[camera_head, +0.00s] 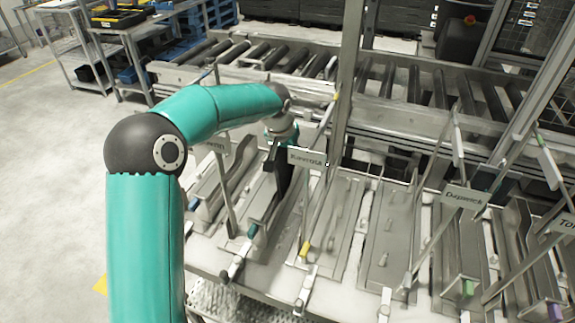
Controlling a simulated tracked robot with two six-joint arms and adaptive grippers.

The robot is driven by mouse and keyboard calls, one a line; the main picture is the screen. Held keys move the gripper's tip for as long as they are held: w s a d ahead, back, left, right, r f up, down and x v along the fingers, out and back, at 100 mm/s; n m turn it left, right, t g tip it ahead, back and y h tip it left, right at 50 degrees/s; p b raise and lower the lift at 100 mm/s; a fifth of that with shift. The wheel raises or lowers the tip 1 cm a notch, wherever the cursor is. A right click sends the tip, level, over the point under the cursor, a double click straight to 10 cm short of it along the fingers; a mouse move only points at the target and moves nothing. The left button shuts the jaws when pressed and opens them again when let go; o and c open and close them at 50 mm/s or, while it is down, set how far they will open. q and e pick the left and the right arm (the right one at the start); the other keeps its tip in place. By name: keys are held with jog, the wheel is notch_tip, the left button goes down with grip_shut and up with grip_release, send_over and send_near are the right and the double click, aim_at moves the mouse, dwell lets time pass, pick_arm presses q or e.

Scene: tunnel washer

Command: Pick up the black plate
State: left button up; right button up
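My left arm reaches in from the left, and its gripper (282,165) points down among the upright metal holders. I cannot tell whether this is a finger or part of a black plate. The fingertips are not clear, so I cannot see whether they are open or shut. No other black plate can be made out for certain. My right gripper is not in view.
A row of metal fixtures with labelled signs (465,197) and thin upright rods fills the grey bench. A tall metal post (347,90) stands just right of the gripper. A roller conveyor (420,95) runs behind. Open floor (50,180) lies at left.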

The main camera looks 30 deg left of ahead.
pick_arm(q)
jog(key=shift+f, duration=0.15)
grip_shut()
dwell(0.4)
jog(key=shift+r+p, duration=0.3)
jog(key=shift+r, duration=0.05)
jog(key=shift+a+r, duration=0.1)
jog(key=shift+r, duration=0.15)
notch_tip(320, 180, up, 19)
jog(key=p, duration=0.3)
jog(key=shift+r, duration=0.2)
